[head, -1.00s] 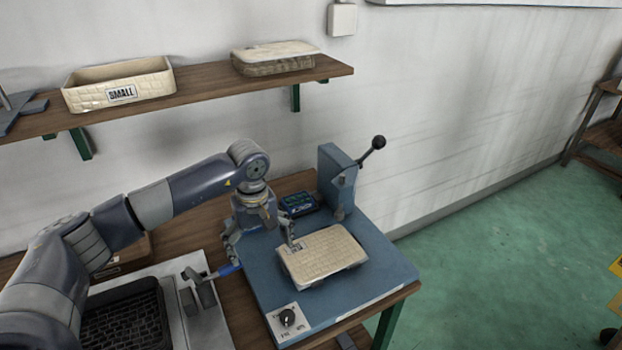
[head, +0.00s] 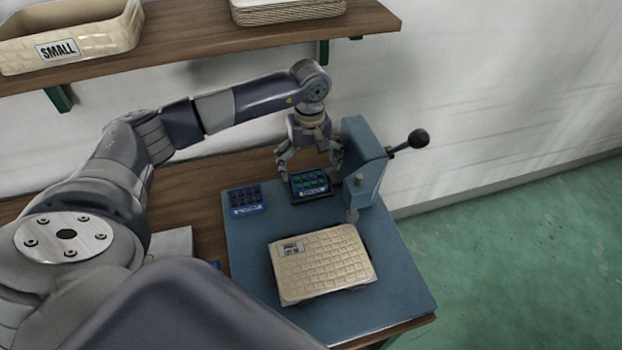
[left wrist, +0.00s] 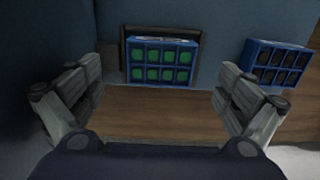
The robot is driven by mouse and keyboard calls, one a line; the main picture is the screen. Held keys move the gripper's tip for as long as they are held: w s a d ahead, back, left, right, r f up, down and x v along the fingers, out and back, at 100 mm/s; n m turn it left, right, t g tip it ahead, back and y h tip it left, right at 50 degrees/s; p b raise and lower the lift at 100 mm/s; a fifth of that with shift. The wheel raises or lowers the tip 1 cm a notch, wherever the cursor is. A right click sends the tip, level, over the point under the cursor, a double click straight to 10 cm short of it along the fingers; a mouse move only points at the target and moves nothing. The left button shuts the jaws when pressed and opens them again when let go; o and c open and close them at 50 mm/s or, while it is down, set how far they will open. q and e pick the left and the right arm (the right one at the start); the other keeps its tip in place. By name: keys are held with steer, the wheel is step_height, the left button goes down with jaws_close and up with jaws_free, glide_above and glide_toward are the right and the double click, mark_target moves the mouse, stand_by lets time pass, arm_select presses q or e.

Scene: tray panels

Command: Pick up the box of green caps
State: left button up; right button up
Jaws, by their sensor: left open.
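The box of green caps (head: 310,182) is a small blue case with green round-cornered caps in rows. It sits at the back of the blue work plate, beside the lever press. In the left wrist view the box (left wrist: 161,62) lies ahead, between the two fingers and beyond a strip of brown wood. My left gripper (head: 309,160) is open and points down just above and behind the box, its fingers spread to either side. Nothing is between the fingers in the left wrist view (left wrist: 160,92). My right gripper is not in view.
A similar blue box with dark caps (head: 246,201) stands left of the green one. The lever press (head: 366,165) rises close on the right. A cream woven panel (head: 322,265) lies in front on the blue plate (head: 395,300). A wooden shelf (head: 200,45) hangs above.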

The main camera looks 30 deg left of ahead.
mark_target(309, 180)
arm_select(q)
steer(key=f, duration=0.2)
steer(key=f+p, duration=0.1)
steer(key=f, duration=0.1)
steer(key=shift+a+f, duration=0.2)
steer(key=shift+f, duration=0.1)
steer(key=shift+w+f, duration=0.1)
steer(key=shift+f, duration=0.1)
steer(key=c, duration=1.2)
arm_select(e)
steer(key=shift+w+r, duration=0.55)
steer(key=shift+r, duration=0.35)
